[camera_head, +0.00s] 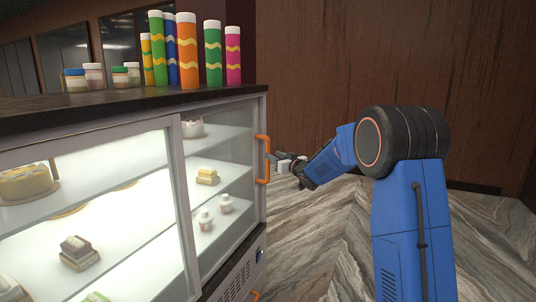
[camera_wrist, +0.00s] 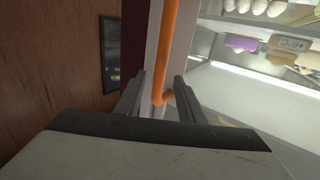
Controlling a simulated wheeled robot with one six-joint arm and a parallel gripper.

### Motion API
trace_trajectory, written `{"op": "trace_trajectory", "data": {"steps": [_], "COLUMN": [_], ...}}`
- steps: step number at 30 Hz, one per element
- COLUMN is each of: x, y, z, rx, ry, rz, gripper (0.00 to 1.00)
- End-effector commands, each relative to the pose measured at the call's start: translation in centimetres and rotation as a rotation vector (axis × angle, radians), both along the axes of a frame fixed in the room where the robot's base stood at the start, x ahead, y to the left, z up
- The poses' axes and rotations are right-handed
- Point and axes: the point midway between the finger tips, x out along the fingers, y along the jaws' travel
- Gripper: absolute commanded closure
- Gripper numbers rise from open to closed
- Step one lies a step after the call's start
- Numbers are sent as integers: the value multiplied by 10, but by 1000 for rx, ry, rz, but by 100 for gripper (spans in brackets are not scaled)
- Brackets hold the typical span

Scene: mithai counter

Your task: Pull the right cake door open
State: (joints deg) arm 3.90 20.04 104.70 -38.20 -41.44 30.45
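The right cake door (camera_head: 257,207) is a glass pane in a light grey frame on the display case. It looks shut. Its orange handle (camera_head: 263,149) is an upright bar on the right frame edge. In the wrist view the handle (camera_wrist: 168,45) runs down between my two fingers, with its bent end low between them. My gripper (camera_head: 275,161) is at the handle from the right. In the wrist view my gripper (camera_wrist: 157,86) is open, with a gap on both sides of the bar. I cannot tell whether either finger touches it.
Cakes and small cups stand on lit shelves (camera_head: 220,176) behind the glass. Tall coloured tubes (camera_head: 187,50) and small jars (camera_head: 94,76) stand on the dark counter top (camera_head: 120,100). The patterned floor (camera_head: 320,240) right of the case is clear. A brown wall (camera_head: 330,70) stands behind.

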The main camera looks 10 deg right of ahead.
Motion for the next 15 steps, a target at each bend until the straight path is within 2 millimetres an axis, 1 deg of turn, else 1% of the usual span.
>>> {"op": "trace_trajectory", "data": {"steps": [1,6,9,15], "x": [9,34,44,55], "y": [4,13,16,20], "z": [-1,0,0,0], "rx": [0,0,0,0], "ry": [0,0,1,0], "rz": [1,1,0,0], "gripper": [64,64,64,64]}}
